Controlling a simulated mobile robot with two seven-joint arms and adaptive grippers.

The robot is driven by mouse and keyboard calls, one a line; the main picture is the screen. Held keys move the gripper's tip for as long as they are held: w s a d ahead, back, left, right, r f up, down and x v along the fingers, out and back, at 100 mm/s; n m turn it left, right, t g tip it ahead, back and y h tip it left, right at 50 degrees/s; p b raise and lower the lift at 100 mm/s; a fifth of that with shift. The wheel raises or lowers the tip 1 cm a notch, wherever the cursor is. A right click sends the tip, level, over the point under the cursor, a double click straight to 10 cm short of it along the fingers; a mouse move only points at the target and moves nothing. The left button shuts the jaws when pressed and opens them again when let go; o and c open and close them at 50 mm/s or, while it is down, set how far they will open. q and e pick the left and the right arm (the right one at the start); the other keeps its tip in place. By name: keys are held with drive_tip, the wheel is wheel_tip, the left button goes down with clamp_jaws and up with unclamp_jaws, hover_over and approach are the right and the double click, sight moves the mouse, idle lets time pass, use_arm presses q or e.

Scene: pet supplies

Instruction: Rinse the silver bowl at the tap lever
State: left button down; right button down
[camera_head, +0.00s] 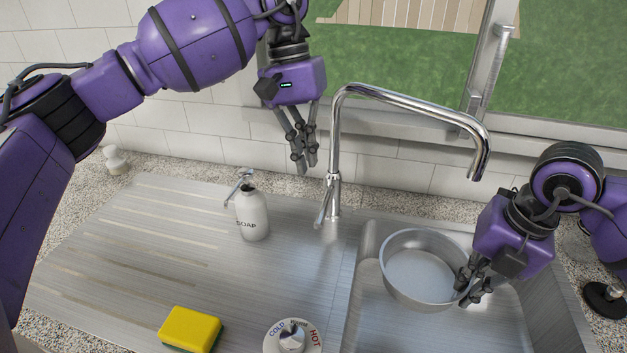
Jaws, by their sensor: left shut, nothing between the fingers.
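The silver bowl (420,265) is in the sink basin, open side up, below and left of the tap's spout end. My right gripper (472,288) is at the bowl's right rim, its fingers closed on the rim. The chrome tap (338,130) stands behind the sink, its spout arching right. Its lever (324,203) is low on the tap's base, angled down to the left. My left gripper (304,168) is shut and empty, pointing down above and left of the lever, apart from it. No water shows from the spout.
A white soap bottle (252,215) stands on the ridged drainboard (130,240), left of the tap. A yellow sponge (191,329) and a COLD/HOT dial (292,338) are at the front. A window (420,70) is behind. The drainboard's middle is clear.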

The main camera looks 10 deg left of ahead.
sight(421, 310)
use_arm(q)
drive_tip(key=shift+v, duration=1.95)
